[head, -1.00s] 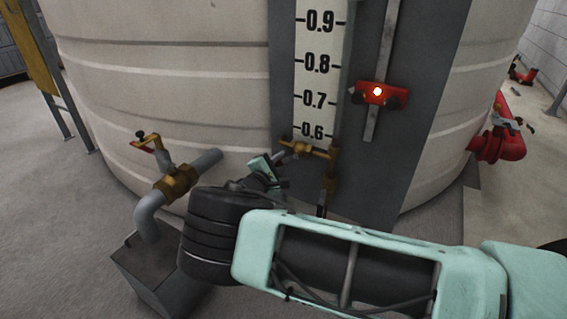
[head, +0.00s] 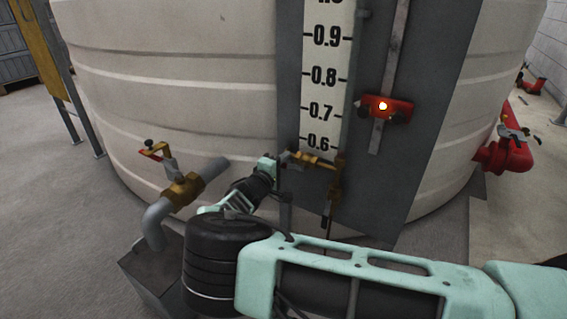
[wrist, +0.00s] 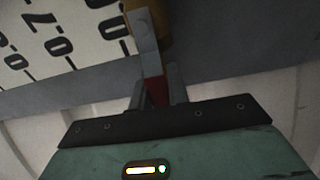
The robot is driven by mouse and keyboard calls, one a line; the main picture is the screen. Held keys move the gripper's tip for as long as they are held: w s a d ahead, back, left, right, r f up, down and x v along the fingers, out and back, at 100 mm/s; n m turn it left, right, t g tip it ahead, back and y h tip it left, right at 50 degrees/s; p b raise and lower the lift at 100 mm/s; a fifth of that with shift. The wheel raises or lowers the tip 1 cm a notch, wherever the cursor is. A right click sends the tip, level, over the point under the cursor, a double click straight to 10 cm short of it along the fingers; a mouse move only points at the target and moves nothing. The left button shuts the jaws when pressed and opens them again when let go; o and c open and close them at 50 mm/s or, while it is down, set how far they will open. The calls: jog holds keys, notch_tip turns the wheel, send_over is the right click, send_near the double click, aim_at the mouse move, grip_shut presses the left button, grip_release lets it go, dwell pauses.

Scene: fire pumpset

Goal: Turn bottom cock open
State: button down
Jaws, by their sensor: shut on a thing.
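The bottom cock (head: 318,161) is a brass valve at the foot of the level scale, just below the 0.6 mark. Its brass body (wrist: 148,18) and grey metal lever (wrist: 146,38) show at the top of the wrist view. The lever's red grip (wrist: 155,90) lies between the two fingers of my gripper (wrist: 156,77), which is shut on it. In the head view my gripper (head: 281,160) is at the left side of the cock, and the fingers and lever are too small to make out clearly there.
A white ribbed tank (head: 170,80) stands behind. A brass valve with a red handle (head: 182,188) sits on a grey pipe at left, above a grey box (head: 145,275). A red level indicator (head: 385,108) is at upper right. A red pipe fitting (head: 505,155) is farther right.

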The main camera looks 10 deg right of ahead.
jog(key=shift+a, duration=0.15)
jog(key=c, duration=1.3)
grip_release()
jog(key=shift+c, duration=0.2)
jog(key=p+v, duration=0.3)
jog(key=v, duration=1.4)
jog(key=shift+s+a+r, duration=0.1)
jog(key=shift+a+r, duration=0.05)
